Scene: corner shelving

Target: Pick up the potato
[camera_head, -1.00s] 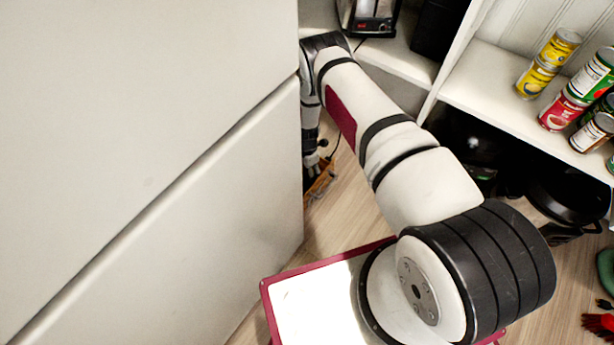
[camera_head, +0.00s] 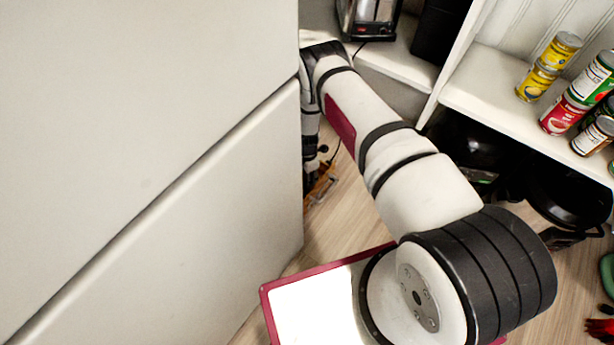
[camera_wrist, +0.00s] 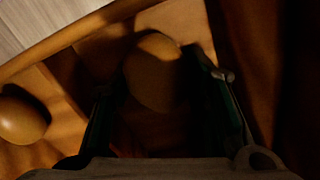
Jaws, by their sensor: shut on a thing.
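In the wrist view a brown, rounded potato (camera_wrist: 153,70) sits between the two fingers of my gripper (camera_wrist: 162,88), which is shut on it. The view is dark, and the potato's lower part is in shadow. A second potato-like round thing (camera_wrist: 20,120) lies at the left, apart from the fingers. Both are at a brown wooden crate (camera_wrist: 80,42), whose rim crosses the upper left. In the head view my gripper is low behind the white cabinet edge, and the potato cannot be made out.
A large white cabinet (camera_head: 150,150) fills the left of the head view, close beside my arm. Shelving with several cans (camera_head: 565,95) is at the right, with dark pots (camera_head: 570,195) below. A toaster (camera_head: 370,18) stands at the back. Wooden floor (camera_head: 345,215) shows between.

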